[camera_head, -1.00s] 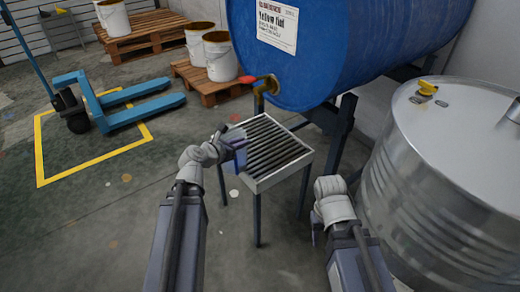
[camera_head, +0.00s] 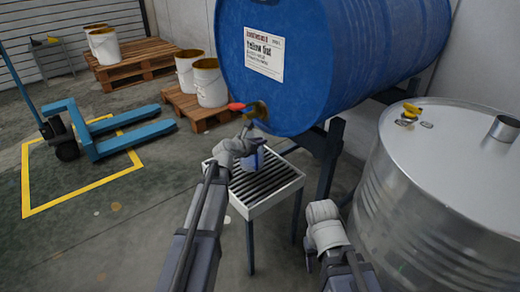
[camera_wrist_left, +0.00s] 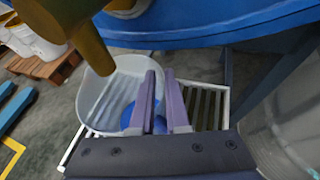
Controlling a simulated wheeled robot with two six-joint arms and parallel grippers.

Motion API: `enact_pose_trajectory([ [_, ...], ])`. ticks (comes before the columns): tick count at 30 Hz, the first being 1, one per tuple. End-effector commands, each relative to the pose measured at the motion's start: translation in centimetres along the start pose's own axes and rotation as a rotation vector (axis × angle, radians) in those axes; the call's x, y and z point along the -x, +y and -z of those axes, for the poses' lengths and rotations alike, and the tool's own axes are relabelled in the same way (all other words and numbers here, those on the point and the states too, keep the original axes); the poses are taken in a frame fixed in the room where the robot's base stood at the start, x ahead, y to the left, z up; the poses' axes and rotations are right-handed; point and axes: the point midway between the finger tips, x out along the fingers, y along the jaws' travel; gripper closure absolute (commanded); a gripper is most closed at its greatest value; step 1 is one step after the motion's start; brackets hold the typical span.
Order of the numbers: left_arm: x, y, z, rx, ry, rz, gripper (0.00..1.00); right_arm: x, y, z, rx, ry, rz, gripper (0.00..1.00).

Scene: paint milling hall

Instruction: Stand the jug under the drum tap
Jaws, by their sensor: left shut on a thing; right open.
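My left gripper (camera_head: 246,150) is shut on the jug's handle, which is largely hidden between the purple fingers (camera_wrist_left: 163,100) in the left wrist view. The jug (camera_wrist_left: 110,92) is pale and translucent with a wide open mouth, and blue shows beside the fingers. In the head view the jug (camera_head: 260,157) is mostly hidden behind my wrist, over the slatted stand. The brass drum tap (camera_head: 259,112) has a red lever. In the left wrist view the tap's spout (camera_wrist_left: 92,52) overlaps the jug's mouth. I cannot tell whether the jug touches the slats. My right gripper (camera_head: 312,258) is open and empty.
The slatted stand (camera_head: 272,205) is below the blue drum (camera_head: 320,75). A steel drum (camera_head: 425,215) stands close on the right. Pallets with white buckets (camera_head: 210,85) and a blue pallet truck (camera_head: 120,130) are at the left. Floor is clear at front left.

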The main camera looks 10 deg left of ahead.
Motion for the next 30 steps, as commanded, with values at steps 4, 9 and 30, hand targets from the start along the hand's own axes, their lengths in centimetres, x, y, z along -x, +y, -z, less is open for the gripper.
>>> enact_pose_trajectory([
  [4,-0.1,0.0,0.1,0.0,0.0,-0.001,1.0,-0.1,0.0,0.0,0.0,0.0,0.0,0.5],
  [9,-0.6,0.0,1.4,0.0,0.0,-0.001,1.0,-1.5,-0.2,0.1,0.002,0.001,0.001,0.5],
  [30,-1.4,-0.1,3.2,0.0,0.0,0.0,0.65,-3.5,-0.5,0.2,0.007,0.002,0.004,0.5],
])
